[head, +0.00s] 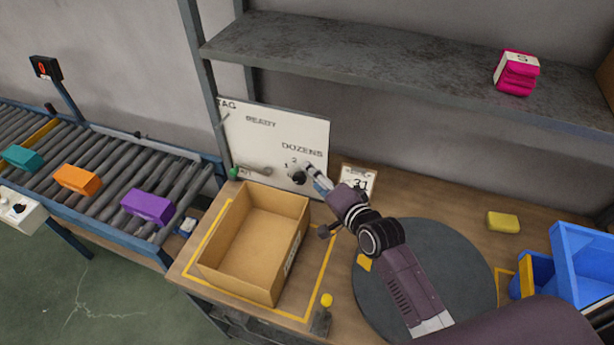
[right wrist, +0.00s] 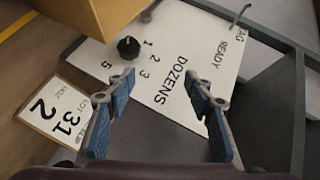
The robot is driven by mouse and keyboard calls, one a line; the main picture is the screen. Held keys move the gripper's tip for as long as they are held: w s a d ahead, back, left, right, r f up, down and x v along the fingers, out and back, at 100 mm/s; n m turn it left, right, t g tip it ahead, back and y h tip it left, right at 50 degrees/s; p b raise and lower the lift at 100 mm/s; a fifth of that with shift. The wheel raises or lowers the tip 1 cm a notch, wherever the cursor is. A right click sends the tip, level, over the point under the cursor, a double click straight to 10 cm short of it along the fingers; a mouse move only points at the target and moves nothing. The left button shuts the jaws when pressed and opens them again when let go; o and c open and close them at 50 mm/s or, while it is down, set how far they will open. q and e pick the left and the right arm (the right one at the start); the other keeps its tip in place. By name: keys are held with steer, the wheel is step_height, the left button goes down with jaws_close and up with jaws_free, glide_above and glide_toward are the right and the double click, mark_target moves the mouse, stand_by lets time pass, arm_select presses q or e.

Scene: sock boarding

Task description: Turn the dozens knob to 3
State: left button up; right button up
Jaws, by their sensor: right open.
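The dozens knob (head: 298,177) is a small dark knob on the white panel (head: 262,135), below the word DOZENS. In the right wrist view the knob (right wrist: 128,47) stands by the printed numbers 1, 2, 3 and 5. Which number it points at is too small to tell. My right gripper (head: 316,176) is close to the knob at its right in the head view. In the right wrist view my right gripper (right wrist: 160,88) is open and empty, with the knob beyond the left finger, not between the fingers. My left gripper is not in view.
An open cardboard box (head: 262,240) stands before the panel. A card reading 31 (head: 358,180) is beside the panel. A lever (head: 255,169) is on the panel's left part. A dark round turntable (head: 465,270) lies under my right arm. Blue bins (head: 585,255) stand at right.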

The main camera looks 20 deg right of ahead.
steer(key=b, duration=0.6)
glide_toward(303, 182)
steer(key=w, duration=0.2)
steer(key=x, duration=0.7)
steer(key=shift+a+f+p, duration=0.2)
steer(key=shift+a+p, duration=0.1)
steer(key=shift+w+a+f, duration=0.15)
steer(key=shift+w+f, duration=0.05)
steer(key=shift+w, duration=0.3)
